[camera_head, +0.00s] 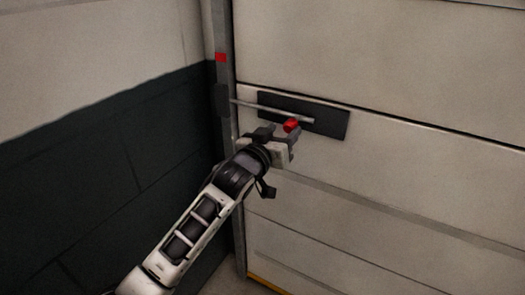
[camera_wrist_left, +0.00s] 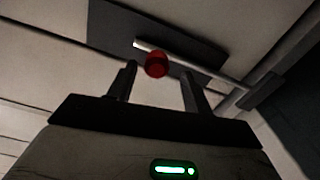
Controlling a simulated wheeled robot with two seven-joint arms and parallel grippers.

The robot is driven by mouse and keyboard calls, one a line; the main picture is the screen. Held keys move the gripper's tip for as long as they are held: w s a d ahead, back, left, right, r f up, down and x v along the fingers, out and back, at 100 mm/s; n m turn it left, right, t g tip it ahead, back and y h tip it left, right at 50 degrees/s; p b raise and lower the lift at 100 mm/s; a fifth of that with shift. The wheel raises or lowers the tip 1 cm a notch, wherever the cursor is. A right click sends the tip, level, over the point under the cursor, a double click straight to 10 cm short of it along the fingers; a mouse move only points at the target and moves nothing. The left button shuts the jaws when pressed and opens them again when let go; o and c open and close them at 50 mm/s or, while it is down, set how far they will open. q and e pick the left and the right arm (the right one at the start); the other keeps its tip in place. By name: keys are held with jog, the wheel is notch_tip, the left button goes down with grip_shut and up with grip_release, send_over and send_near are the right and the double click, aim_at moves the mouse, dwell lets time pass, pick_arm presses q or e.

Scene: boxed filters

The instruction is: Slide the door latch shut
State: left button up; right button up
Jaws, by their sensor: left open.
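The door latch is a thin metal rod (camera_head: 262,107) on a dark plate (camera_head: 335,122) fixed to the pale panelled door (camera_head: 390,60). Its red knob (camera_head: 291,125) sticks out near the rod's right part. The rod's left end reaches a dark bracket (camera_head: 222,98) on the door frame. My left gripper (camera_head: 285,140) is at the knob. In the left wrist view the red knob (camera_wrist_left: 156,64) shows between the two open fingers (camera_wrist_left: 158,85), near their tips. I cannot tell whether a finger touches it. My right gripper is not in view.
A grey vertical frame post (camera_head: 221,25) with a red mark (camera_head: 221,57) stands at the door's left edge. A wall, pale above and dark below (camera_head: 90,170), fills the left side. The door surface to the right is clear.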

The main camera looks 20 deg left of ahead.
pick_arm(q)
jog(key=s+a, duration=0.2)
jog(key=s, duration=0.7)
jog(key=shift+s+b, duration=0.15)
jog(key=shift+b, duration=0.15)
jog(key=s+d+f+m+g, duration=0.2)
jog(key=s+f+g, duration=0.5)
jog(key=s+f, duration=1.5)
notch_tip(320, 180, down, 5)
jog(key=shift+s+d+r, duration=0.15)
jog(key=shift+s+d, duration=0.15)
jog(key=shift+s, duration=0.1)
